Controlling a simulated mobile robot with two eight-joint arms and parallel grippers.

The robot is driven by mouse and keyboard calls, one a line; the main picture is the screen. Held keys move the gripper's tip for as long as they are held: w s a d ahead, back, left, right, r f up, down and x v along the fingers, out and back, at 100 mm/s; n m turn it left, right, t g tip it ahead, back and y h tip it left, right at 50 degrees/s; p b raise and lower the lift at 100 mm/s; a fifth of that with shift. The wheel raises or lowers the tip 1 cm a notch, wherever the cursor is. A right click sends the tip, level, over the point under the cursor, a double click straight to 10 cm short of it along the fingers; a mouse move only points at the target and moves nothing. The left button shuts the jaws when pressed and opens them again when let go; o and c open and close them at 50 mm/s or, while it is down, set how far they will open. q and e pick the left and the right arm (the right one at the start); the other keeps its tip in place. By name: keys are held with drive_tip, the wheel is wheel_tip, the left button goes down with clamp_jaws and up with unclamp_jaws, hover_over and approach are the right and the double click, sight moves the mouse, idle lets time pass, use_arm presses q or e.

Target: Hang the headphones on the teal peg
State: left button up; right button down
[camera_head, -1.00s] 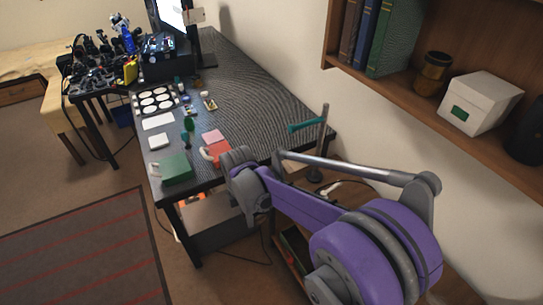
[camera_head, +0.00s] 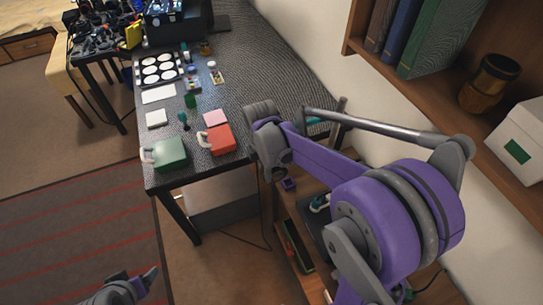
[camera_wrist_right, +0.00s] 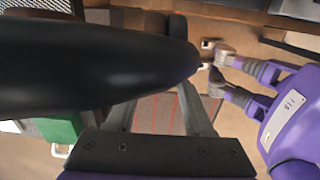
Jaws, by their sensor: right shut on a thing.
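The teal peg (camera_head: 316,121) is on an upright grey post beside the desk in the head view, mostly hidden behind my right arm. My right gripper (camera_wrist_right: 157,100) is shut in the wrist view. A large, smooth black part (camera_wrist_right: 95,65), which looks like part of the headphones, crosses close in front of its fingers and hides their tips. The rest of the headphones cannot be made out.
The desk (camera_head: 240,85) holds a green box (camera_head: 170,154), a red box (camera_head: 220,139) and a white-disc tray (camera_head: 158,71). A wooden shelf with books (camera_head: 445,40) stands at the right. A lower wooden surface lies under my right arm. Striped rug (camera_head: 80,225) is clear at left.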

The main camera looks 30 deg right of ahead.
drive_tip(key=shift+w+d, duration=0.25)
drive_tip(key=shift+d, duration=0.15)
drive_tip(key=shift+s+d, duration=0.1)
drive_tip(key=shift+s+d, duration=0.1)
drive_tip(key=shift+d, duration=0.3)
drive_tip(key=s+d+f+b, duration=0.1)
drive_tip(key=d+f, duration=0.1)
drive_tip(key=d, duration=0.8)
drive_tip(key=shift+d+f, duration=0.15)
drive_tip(key=shift+d, duration=0.05)
idle(0.5)
drive_tip(key=shift+s, duration=0.1)
idle(0.5)
